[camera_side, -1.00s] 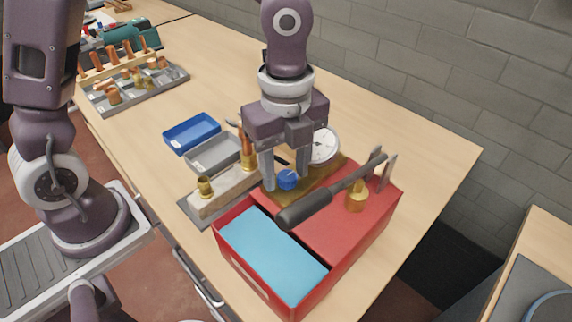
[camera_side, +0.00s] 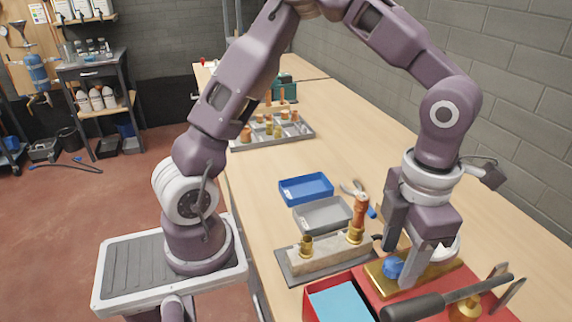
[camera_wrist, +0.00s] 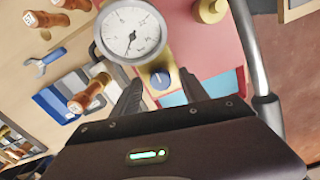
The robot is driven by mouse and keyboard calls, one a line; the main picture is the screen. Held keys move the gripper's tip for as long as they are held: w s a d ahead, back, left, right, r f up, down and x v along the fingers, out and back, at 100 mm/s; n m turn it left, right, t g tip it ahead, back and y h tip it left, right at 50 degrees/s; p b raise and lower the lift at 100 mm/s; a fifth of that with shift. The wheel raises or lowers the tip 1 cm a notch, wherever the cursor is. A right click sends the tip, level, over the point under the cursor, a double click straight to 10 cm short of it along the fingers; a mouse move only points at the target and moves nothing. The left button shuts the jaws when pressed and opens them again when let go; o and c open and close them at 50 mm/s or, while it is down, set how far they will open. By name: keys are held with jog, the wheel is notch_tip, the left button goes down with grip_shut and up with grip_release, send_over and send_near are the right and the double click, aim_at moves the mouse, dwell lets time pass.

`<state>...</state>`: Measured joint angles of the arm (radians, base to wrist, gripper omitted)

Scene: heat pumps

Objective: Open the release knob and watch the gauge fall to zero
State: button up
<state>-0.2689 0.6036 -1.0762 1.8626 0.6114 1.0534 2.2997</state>
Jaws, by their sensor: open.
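The blue release knob (camera_side: 392,267) sits on a brass block (camera_side: 440,283) on top of the red box. In the wrist view the knob (camera_wrist: 160,79) carries a pale mark. My gripper (camera_side: 404,266) is open, its fingers pointing down at the knob. In the wrist view the fingertips (camera_wrist: 160,88) lie on either side of the knob; contact is not clear. The white round gauge (camera_wrist: 130,32) stands beside the knob, its dark needle pointing down in the picture; its numbers are too small to read. In the side view my gripper mostly hides the gauge (camera_side: 448,246).
A dark-handled lever (camera_side: 440,304) crosses the red box (camera_side: 318,296) close to my fingers.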

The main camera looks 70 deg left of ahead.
aim_at(395, 262)
jog(key=shift+n, duration=0.3)
notch_tip(395, 262, up, 7)
jog(key=shift+s+a+f, duration=0.1)
jog(key=s+a+r+m+t, duration=0.2)
jog(key=s+a+m, duration=0.4)
jog(key=m, duration=1.1)
jog(key=s+a+r+m+t, duration=0.2)
jog(key=s+a+m, duration=0.5)
jog(key=m, duration=1)
jog(key=shift+s+t, duration=0.2)
jog(key=shift+t, duration=0.6)
